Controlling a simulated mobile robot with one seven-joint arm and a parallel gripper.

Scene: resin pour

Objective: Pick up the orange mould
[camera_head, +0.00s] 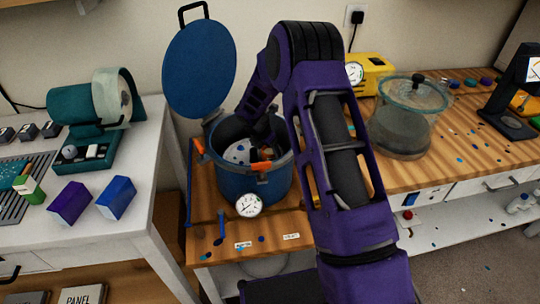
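My purple arm reaches down into the open blue pot (250,190). My gripper (258,143) is dark and partly hidden inside the pot by the rim and my own arm. I cannot tell whether its fingers are open or shut. A white piece with blue spots (238,152) shows inside the pot, beside my gripper. Orange parts show at the pot's rim, at the left (198,147) and at the front (262,166); they look like clamp handles. I cannot make out an orange mould for certain; the pot's inside is mostly hidden.
The pot's blue lid (200,68) stands raised behind it. A pressure gauge (248,205) sits on its front. A clear lidded vessel (404,120) and a yellow machine (370,74) stand to the right. A teal machine (90,120) and purple (69,203) and blue boxes (117,197) are left.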

